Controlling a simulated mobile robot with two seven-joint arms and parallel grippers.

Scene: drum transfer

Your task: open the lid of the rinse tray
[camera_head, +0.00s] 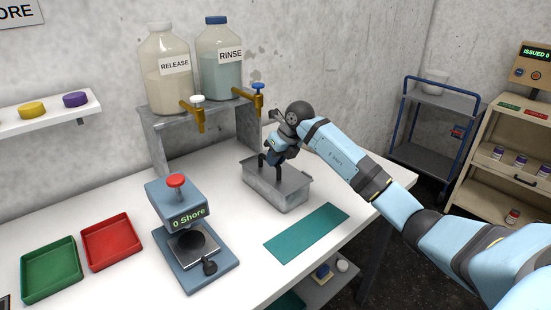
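The rinse tray (283,199) is a grey metal box on the white table, below the tap of the bottle labelled RINSE. My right gripper (270,170) points down over the tray, close to the lid. Its two dark fingers look apart, and I see nothing held between them. I cannot tell whether the fingertips touch the lid, and any lid handle is hidden by the gripper. My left gripper is not in view.
RELEASE (167,88) and RINSE (220,75) bottles with taps stand on a metal stand (180,142) behind. A Shore tester (187,248) is left of the tray, a teal mat (306,232) in front. Green (51,270) and red (111,241) trays lie far left.

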